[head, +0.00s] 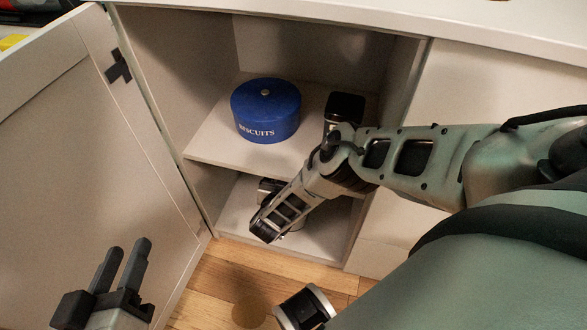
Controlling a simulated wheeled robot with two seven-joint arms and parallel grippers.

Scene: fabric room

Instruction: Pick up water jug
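I cannot make out a water jug in the head view. My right arm reaches from the right into the open cabinet and bends down across its lower compartment. Its fingers cannot be made out, so I cannot tell whether that gripper is open or holds anything. A small dark shape (268,188) shows partly behind this arm at the lower compartment; I cannot tell what it is. My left gripper (126,247) is at the lower left, in front of the open door. Its two fingers are apart with nothing between them.
A blue round tin marked BISCUITS (265,112) stands on the cabinet's upper shelf (215,140), left of my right arm. The open cabinet door (80,170) fills the left side. A white counter (400,20) runs above. Bare wooden floor (215,275) lies in front.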

